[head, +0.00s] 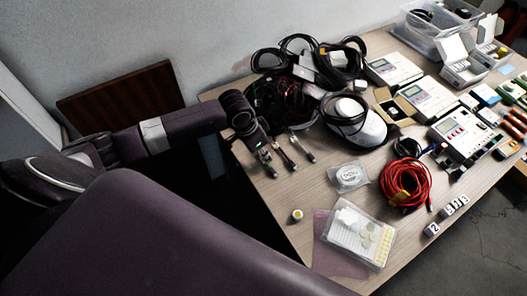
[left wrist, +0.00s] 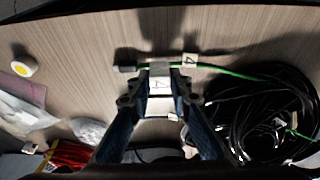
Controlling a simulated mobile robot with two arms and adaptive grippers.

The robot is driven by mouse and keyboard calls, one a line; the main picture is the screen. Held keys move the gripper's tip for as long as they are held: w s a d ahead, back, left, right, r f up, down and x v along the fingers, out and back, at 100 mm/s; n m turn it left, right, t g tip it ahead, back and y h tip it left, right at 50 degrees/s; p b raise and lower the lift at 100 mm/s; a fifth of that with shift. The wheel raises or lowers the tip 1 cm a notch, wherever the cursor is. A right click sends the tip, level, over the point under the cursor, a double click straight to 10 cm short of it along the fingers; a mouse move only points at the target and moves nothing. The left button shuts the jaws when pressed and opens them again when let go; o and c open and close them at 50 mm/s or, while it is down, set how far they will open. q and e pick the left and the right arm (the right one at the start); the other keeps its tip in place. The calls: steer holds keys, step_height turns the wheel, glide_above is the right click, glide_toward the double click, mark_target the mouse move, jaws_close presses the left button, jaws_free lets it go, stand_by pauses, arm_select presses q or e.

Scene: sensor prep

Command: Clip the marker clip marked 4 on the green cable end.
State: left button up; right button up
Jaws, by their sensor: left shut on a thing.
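In the left wrist view my left gripper (left wrist: 160,88) is shut on a small pale marker clip (left wrist: 158,82) marked 4, held between the fingertips. The green cable end (left wrist: 235,74) runs across just beyond the fingertips, with a dark connector (left wrist: 125,62) at its left end. A pale tag (left wrist: 190,60) marked 4 sits at the cable, right of the held clip. Whether the held clip touches the cable is unclear. In the head view my left gripper (head: 267,162) is low over the table's left part; the held clip is too small to make out. My right gripper is not in view.
Coiled black cables (left wrist: 265,110) lie close to the right of the gripper. A yellow-centred roll (head: 297,214), a clear pouch (head: 349,176), a red cable coil (head: 404,183) and numbered clips (head: 432,229) lie on the table (head: 268,203).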

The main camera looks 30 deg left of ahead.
arm_select(q)
steer(key=shift+p, duration=0.45)
stand_by(0.6)
steer(key=shift+f, duration=0.1)
stand_by(0.3)
steer(key=shift+f, duration=0.65)
stand_by(0.3)
steer(key=shift+s+f, duration=0.1)
steer(key=shift+f, duration=0.1)
steer(key=o, duration=0.9)
steer(key=shift+f, duration=0.15)
step_height(320, 180, up, 6)
steer(key=p, duration=0.7)
steer(key=shift+r, duration=0.25)
steer(key=shift+f, duration=0.1)
